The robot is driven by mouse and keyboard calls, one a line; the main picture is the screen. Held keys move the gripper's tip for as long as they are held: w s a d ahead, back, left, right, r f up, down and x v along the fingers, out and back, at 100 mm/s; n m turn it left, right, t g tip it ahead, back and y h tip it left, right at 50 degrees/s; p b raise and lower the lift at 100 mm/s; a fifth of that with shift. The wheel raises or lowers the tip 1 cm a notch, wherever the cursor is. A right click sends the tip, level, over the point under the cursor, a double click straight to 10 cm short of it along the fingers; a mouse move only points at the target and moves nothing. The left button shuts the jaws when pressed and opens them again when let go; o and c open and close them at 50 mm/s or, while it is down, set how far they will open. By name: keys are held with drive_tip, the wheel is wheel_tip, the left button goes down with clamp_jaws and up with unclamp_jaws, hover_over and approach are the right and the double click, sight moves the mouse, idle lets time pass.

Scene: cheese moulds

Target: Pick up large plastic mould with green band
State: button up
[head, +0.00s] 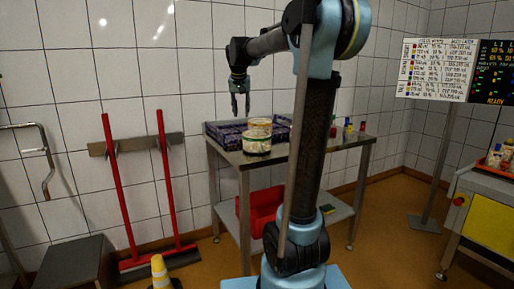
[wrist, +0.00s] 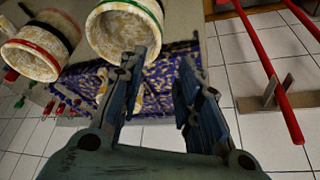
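The mould with a green band (head: 257,142) is a whitish, speckled round pot standing upright at the front of the steel table in the head view. In the wrist view a pale round mould with a green band (wrist: 116,33) shows at the top, cut by the frame edge and partly behind a finger. My gripper (head: 240,112) hangs fingers down above the table, to the left of and higher than the moulds. In the wrist view my gripper (wrist: 160,62) is open, with nothing between its fingers.
A second mould (head: 261,122) stands just behind; a mould with a red band (wrist: 31,58) shows at left in the wrist view. A dark purple patterned crate (head: 225,137) is close by on the steel table (head: 283,157). Small bottles (head: 349,126) stand at its right end.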

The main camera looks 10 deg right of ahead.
drive_tip(key=x, duration=1.7)
drive_tip(key=shift+w+f, duration=0.1)
drive_tip(key=shift+f, duration=0.05)
clamp_jaws()
